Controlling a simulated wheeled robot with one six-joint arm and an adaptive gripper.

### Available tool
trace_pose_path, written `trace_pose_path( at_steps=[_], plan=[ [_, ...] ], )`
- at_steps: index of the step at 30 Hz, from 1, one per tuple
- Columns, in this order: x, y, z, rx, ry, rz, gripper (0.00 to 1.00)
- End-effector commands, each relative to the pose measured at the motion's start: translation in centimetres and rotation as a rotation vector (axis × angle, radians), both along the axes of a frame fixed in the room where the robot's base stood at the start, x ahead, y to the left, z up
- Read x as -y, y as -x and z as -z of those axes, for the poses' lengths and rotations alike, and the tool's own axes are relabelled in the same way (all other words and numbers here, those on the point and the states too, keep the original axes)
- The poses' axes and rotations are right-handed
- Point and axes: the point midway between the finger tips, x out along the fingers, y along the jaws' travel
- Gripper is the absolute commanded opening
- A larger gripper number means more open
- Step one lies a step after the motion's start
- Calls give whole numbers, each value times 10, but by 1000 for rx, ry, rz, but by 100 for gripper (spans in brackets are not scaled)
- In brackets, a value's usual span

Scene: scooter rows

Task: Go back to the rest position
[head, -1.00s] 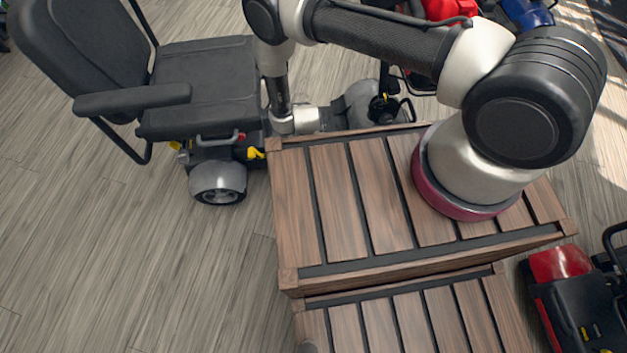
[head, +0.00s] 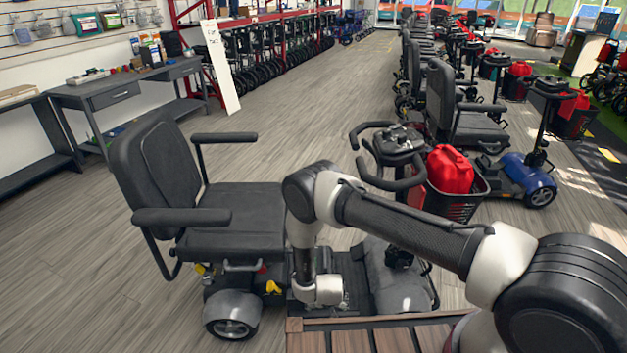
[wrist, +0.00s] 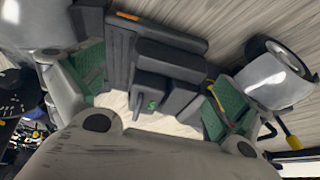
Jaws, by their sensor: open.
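My gripper (wrist: 155,88) shows in the wrist view, with its grey body along the bottom and a green-padded finger on each side. The fingers are spread apart and I see nothing held between them. In the head view my arm reaches left from the lower right corner, and its wrist end hangs down beside the near scooter's seat. The gripper itself cannot be made out there. The near mobility scooter (head: 235,218) has a black padded seat, armrests and grey wheel covers. Its dark parts and a grey wheel cover (wrist: 275,82) lie close beyond the fingers.
A slatted wooden deck (head: 395,338) is at the bottom, under my arm. A red bag (head: 450,170) sits in the near scooter's basket. A blue scooter (head: 527,178) and rows of others stand at right. Desks (head: 130,95) line the left wall. The aisle floor (head: 300,95) is clear.

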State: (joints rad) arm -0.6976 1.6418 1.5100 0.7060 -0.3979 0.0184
Motion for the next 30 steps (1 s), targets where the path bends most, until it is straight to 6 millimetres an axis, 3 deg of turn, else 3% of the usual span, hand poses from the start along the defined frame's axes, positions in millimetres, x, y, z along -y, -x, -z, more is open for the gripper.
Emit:
trace_pose_path(
  at_steps=[5,9,11,15,20,25,30],
  plan=[
    [1,27,9,-120,5,-26,100],
    [21,82,16,-305,46,-78,100],
    [27,105,6,-401,63,-110,100],
    [25,123,-52,-560,71,-177,100],
    [25,118,-128,-660,63,-225,100],
    [35,105,-235,-728,45,-270,100],
    [64,98,-347,-752,31,-300,100]
  ],
)
